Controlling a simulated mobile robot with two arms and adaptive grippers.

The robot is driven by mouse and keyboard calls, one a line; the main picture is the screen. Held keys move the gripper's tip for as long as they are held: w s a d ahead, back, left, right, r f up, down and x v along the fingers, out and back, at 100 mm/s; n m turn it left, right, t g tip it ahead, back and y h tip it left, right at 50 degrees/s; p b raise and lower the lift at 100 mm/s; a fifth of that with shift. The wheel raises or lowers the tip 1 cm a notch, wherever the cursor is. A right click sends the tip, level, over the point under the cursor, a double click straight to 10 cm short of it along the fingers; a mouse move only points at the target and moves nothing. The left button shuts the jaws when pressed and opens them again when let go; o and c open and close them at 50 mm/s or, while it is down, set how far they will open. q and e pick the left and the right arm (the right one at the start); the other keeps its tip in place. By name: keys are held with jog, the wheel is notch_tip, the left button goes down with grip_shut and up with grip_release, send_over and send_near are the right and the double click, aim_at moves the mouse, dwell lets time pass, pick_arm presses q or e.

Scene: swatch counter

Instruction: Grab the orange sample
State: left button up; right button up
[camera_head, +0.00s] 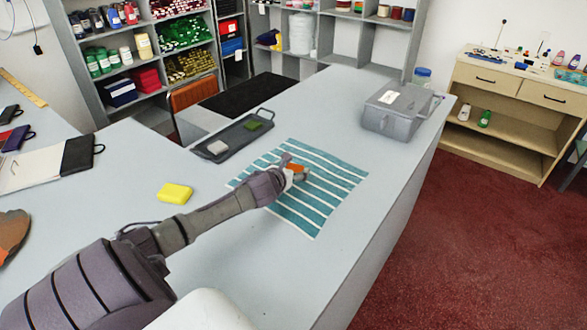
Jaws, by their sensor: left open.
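The orange sample (295,167) is a small block on the teal-and-white striped cloth (325,187) in the middle of the grey counter. My left arm reaches in from the lower left, and my left gripper (299,174) is right at the orange sample. The gripper is open, with its fingers close to the sample and partly hiding it. I cannot tell whether the fingers touch it. My right gripper is out of view.
A yellow block (174,193) lies on the counter left of the cloth. A dark tray (228,138) behind it holds a grey and a green block. A grey case (396,108) stands at the back right. The counter's right side is clear.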

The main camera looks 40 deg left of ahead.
pick_arm(q)
jog(key=shift+x, duration=1)
jog(key=shift+s, duration=0.1)
jog(key=c, duration=0.9)
jog(key=shift+c, duration=0.2)
jog(key=shift+r, duration=0.1)
